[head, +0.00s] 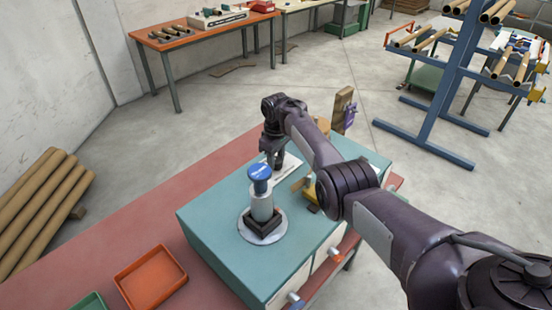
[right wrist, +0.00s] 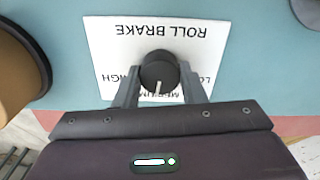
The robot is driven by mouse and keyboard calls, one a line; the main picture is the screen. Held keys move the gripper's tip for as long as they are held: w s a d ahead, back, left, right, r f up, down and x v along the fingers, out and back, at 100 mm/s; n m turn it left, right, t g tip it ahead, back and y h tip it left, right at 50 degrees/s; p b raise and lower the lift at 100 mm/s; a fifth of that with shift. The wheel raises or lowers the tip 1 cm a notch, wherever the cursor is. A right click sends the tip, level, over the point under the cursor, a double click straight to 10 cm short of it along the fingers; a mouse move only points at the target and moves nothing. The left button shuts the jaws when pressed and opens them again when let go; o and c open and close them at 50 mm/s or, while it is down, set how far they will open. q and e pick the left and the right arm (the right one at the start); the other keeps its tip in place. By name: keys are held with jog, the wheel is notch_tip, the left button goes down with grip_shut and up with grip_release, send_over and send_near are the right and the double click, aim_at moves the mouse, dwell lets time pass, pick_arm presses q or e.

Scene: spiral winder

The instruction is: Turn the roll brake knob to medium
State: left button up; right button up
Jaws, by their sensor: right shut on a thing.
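The roll brake knob (right wrist: 158,68) is a dark round knob on a white label card (right wrist: 110,40) reading ROLL BRAKE, upside down in the right wrist view. The white mark on the knob points down in that view, towards the partly hidden MEDIUM lettering. HIGH is at the left and LOW at the right, partly covered by the fingers. My right gripper (right wrist: 160,88) is shut on the knob, one finger on each side. In the head view the right gripper (head: 277,165) reaches down to the card on the teal machine top (head: 215,205). My left gripper is not in view.
A blue-topped post (head: 260,172) on a round plate stands close in front of the right gripper. A wooden upright (head: 343,108) stands behind. An orange tray (head: 150,278) lies on the red bench (head: 110,245). Cardboard tubes (head: 45,205) are stacked at left.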

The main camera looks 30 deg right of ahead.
aim_at(276, 160)
jog(key=shift+n, duration=0.6)
jog(key=o, duration=1)
jog(key=shift+r+b, duration=0.55)
jog(key=shift+r, duration=3.35)
